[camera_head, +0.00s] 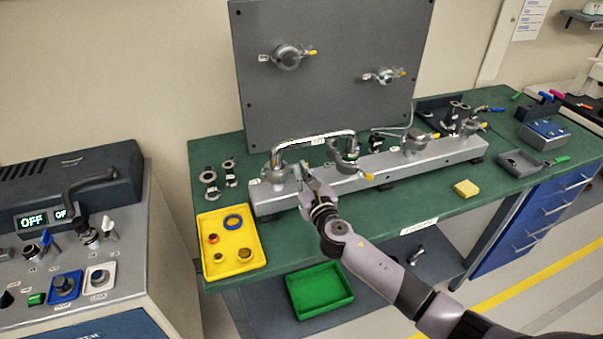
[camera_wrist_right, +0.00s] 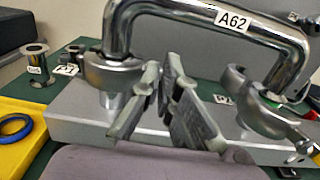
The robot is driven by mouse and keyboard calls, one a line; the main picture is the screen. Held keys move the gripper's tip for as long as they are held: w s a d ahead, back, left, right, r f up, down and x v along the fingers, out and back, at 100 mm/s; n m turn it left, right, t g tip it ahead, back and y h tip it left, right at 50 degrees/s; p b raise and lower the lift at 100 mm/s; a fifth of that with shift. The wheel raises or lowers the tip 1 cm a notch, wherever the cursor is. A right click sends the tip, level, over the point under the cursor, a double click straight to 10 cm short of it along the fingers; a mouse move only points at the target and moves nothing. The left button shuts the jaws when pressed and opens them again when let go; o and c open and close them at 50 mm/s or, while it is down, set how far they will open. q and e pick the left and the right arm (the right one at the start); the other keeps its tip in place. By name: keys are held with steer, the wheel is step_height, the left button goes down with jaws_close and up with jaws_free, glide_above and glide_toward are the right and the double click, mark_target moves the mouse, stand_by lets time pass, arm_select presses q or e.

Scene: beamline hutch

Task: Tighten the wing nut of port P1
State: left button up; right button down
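A grey manifold block (camera_head: 345,188) lies on the green bench. A bent metal tube (camera_head: 318,137), tagged A62 in the wrist view (camera_wrist_right: 234,20), bridges two of its ports. A clamp at the left port (camera_head: 275,172) also shows in the wrist view (camera_wrist_right: 112,72). A second clamp (camera_head: 343,155) at the tube's right end has a yellow-tipped wing nut (camera_head: 368,177). My right gripper (camera_head: 306,179) is beside the left clamp, on its right; its fingers (camera_wrist_right: 168,100) hide any wing nut there. Their grip cannot be made out. My left gripper is out of view.
A yellow tray (camera_head: 230,270) with rings stands at the bench's front left. Loose fittings (camera_head: 210,180) stand behind it. A grey panel (camera_head: 330,105) rises at the back. A yellow sponge (camera_head: 466,188) lies on the right; bare bench surrounds it.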

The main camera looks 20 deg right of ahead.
steer(key=shift+m, duration=0.3)
steer(key=f+m+b, duration=0.1)
steer(key=m, duration=0.7)
steer(key=d+f+m+b, duration=0.1)
steer(key=m+b, duration=0.1)
steer(key=m, duration=0.6)
steer(key=f+m+b, duration=0.1)
steer(key=m+b, duration=0.1)
steer(key=m, duration=0.5)
steer(key=shift+d+f+m, duration=0.1)
steer(key=shift+d+m, duration=0.1)
steer(key=shift+m, duration=0.2)
stand_by(0.6)
steer(key=c, duration=2.1)
jaws_free()
steer(key=shift+s, duration=0.1)
